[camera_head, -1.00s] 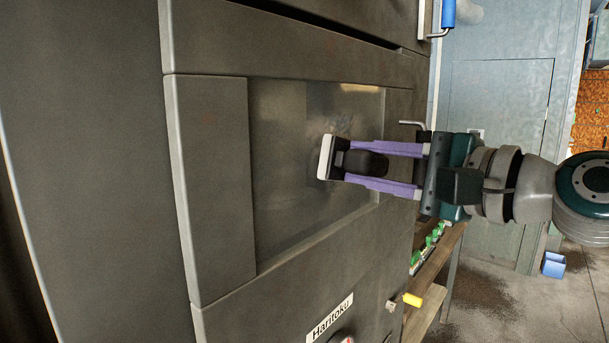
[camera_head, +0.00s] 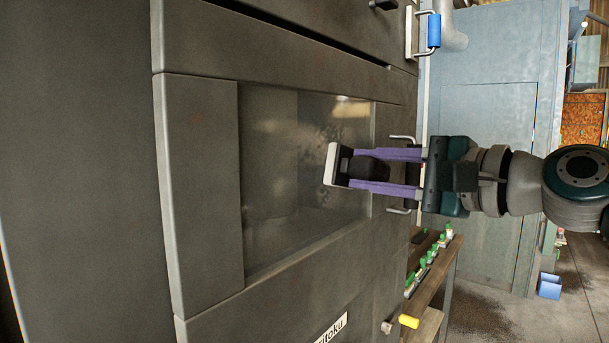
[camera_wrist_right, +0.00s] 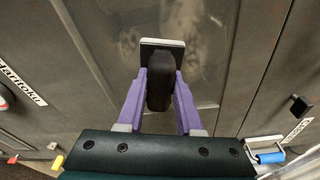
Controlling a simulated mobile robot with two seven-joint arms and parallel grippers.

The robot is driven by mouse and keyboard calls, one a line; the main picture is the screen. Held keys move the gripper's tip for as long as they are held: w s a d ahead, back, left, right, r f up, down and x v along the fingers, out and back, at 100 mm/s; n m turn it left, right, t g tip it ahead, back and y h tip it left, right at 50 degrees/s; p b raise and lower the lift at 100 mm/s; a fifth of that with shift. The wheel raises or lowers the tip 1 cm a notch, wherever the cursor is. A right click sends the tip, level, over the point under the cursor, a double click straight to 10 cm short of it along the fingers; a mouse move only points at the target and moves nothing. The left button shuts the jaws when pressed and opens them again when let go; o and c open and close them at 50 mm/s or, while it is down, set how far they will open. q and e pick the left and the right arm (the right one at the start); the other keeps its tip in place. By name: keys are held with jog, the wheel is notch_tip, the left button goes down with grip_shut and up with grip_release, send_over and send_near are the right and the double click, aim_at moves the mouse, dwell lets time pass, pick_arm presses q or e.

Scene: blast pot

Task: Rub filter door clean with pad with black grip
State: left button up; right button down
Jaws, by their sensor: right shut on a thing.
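The filter door (camera_head: 275,150) is a dark grey, recessed, glossy panel in the cabinet front. A dull, cloudy smudge (camera_head: 322,128) shows on its upper right part, and it also shows in the right wrist view (camera_wrist_right: 200,45). My right gripper (camera_head: 362,168) has purple fingers shut on the black grip of the pad. The pad (camera_head: 331,164) has a white-edged plate that points toward the door. In the right wrist view the pad (camera_wrist_right: 162,44) is in front of the smudged area and hides part of it. I cannot tell whether it touches the door. My left gripper is not in view.
A metal handle (camera_head: 402,139) is at the door's right edge, close behind my gripper. A blue-gripped handle (camera_head: 434,31) is at top right. A wooden bench (camera_head: 440,270) with several green-topped items and a yellow knob (camera_head: 409,321) are at lower right.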

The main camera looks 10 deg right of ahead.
jog(key=shift+s+a+r+p, duration=0.4)
jog(key=shift+a+p, duration=0.15)
jog(key=shift+p, duration=0.2)
jog(key=shift+s+a+f+p, duration=0.1)
jog(key=shift+s+a+p, duration=0.3)
jog(key=shift+a+p, duration=0.05)
jog(key=shift+s+a+f, duration=0.1)
jog(key=shift+f, duration=0.05)
jog(key=shift+s+a+p, duration=0.45)
jog(key=shift+a+p, duration=0.2)
jog(key=shift+p, duration=0.15)
jog(key=shift+s+a+p, duration=0.4)
jog(key=shift+a+p, duration=0.1)
jog(key=shift+a, duration=0.05)
jog(key=shift+s+a+f, duration=0.15)
jog(key=shift+s+a, duration=0.05)
jog(key=shift+a, duration=0.05)
